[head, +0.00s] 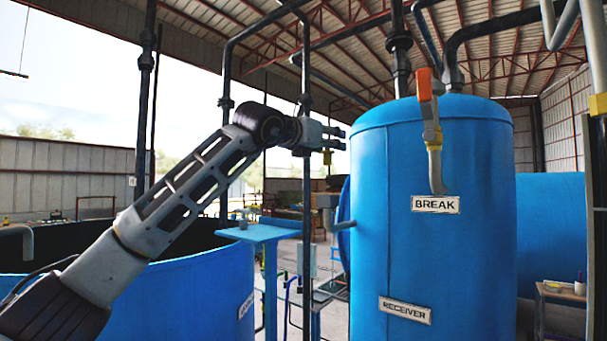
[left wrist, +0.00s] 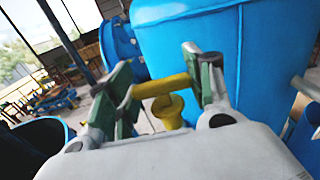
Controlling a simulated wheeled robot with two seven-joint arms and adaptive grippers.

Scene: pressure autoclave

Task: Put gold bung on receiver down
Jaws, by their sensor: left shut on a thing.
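The gold bung (head: 327,157) hangs from my left gripper (head: 335,139) in the head view. In the left wrist view the gold bung (left wrist: 168,107) shows a bar between the two fingers and a flared part below it. My left gripper (left wrist: 165,85) is shut on that bar. The receiver (head: 435,250) is a tall blue tank labelled "BREAK" and "RECEIVER", right of the gripper and apart from it. Its blue wall (left wrist: 270,60) also shows behind the fingers in the left wrist view. My right gripper is not in view.
A grey pipe with an orange-handled valve (head: 425,90) stands out at the receiver's front. A small blue table (head: 262,232) stands below my left gripper. An open blue vat (head: 195,290) is at the lower left. A side table (head: 560,292) is at the right.

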